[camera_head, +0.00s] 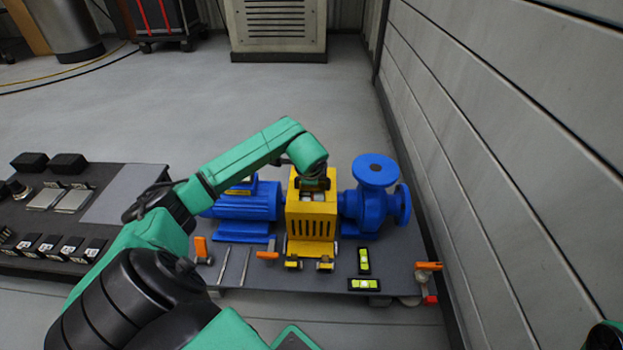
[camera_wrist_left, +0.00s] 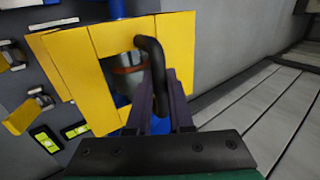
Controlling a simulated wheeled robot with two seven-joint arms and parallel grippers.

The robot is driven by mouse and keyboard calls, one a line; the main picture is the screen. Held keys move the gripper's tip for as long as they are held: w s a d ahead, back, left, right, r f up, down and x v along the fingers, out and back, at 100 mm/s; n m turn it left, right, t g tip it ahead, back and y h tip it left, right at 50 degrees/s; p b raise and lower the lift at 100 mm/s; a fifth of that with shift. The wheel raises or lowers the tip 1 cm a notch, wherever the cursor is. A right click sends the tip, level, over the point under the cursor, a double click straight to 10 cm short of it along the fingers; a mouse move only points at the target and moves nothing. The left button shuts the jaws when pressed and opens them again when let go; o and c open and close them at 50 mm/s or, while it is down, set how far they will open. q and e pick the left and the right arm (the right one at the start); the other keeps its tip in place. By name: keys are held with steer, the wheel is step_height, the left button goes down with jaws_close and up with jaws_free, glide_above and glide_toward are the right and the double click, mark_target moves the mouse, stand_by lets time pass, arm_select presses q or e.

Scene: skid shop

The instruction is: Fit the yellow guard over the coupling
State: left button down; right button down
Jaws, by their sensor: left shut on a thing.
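The yellow guard (camera_head: 312,222) with a slotted front is between the blue motor (camera_head: 240,204) and the blue pump (camera_head: 365,210), around the coupling's place. In the left wrist view the guard (camera_wrist_left: 105,45) has an opening in its top, and part of the coupling (camera_wrist_left: 127,75) shows through it. My left gripper (camera_head: 313,180) is above the guard. In the left wrist view its fingers (camera_wrist_left: 163,85) are shut on the guard's black handle (camera_wrist_left: 150,45). I cannot tell whether the guard's feet touch the base plate.
The dark skid plate (camera_head: 400,255) carries orange-handled parts (camera_head: 267,255), two rods (camera_head: 235,265) and yellow-green levels (camera_head: 364,261). A grey panelled wall (camera_head: 500,170) stands close on the right. A dark bench (camera_head: 120,190) with several small parts lies left.

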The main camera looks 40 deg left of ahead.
arm_select(q)
steer(key=shift+f+b, duration=0.35)
steer(key=shift+b, duration=0.1)
stand_by(0.4)
steer(key=c, duration=0.8)
jaws_free()
steer(key=shift+o, duration=0.3)
steer(key=o, duration=0.5)
steer(key=shift+s, duration=0.1)
steer(key=shift+d, duration=0.1)
